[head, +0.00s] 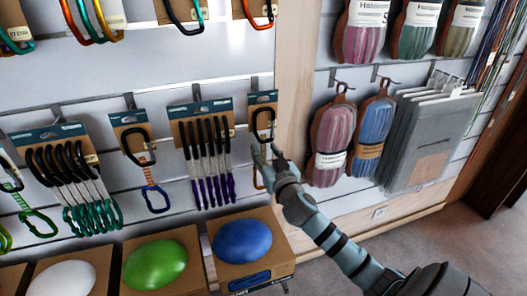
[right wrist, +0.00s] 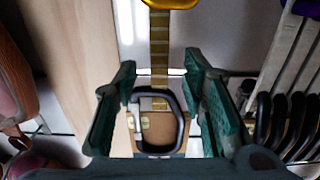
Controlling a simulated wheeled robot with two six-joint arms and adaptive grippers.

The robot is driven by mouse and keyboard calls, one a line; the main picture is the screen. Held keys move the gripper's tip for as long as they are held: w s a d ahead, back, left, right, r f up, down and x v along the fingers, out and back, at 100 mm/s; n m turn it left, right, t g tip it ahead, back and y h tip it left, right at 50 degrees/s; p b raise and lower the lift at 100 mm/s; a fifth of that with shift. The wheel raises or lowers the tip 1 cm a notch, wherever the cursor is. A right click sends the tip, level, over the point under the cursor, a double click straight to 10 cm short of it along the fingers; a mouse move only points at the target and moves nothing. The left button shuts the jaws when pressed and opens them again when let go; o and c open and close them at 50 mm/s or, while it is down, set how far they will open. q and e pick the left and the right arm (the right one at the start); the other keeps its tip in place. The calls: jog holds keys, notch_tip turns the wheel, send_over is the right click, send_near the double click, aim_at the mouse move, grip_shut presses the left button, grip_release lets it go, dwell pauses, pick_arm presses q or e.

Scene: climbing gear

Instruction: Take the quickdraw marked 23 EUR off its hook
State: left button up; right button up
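A single quickdraw (head: 263,122) hangs on its card at the right end of the lower rail, a black carabiner on top and a gold-orange one below. I cannot read a price on it. In the right wrist view its black carabiner (right wrist: 157,98), striped sling (right wrist: 159,48) and gold carabiner (right wrist: 170,3) show upside down. My right gripper (head: 264,150) is in front of it, fingers apart. In the right wrist view the open fingers (right wrist: 159,66) stand on either side of the quickdraw, with gaps to both. Part of the sling is hidden in the head view. My left gripper is out of view.
A quickdraw set with purple carabiners (head: 205,150) hangs close to the left; another single one (head: 138,150) hangs farther left. A wooden upright (head: 293,75) and chalk-bag-like pink and blue packs (head: 333,140) are to the right. Boxed helmet-like domes (head: 243,240) sit below.

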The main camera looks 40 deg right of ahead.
jog(key=shift+x, duration=1.15)
grip_shut()
jog(key=shift+r, duration=0.1)
jog(key=shift+r+p, duration=0.25)
jog(key=shift+p, duration=0.05)
jog(key=shift+s+a+r, duration=0.15)
jog(key=shift+s+a, duration=0.05)
jog(key=shift+s, duration=0.5)
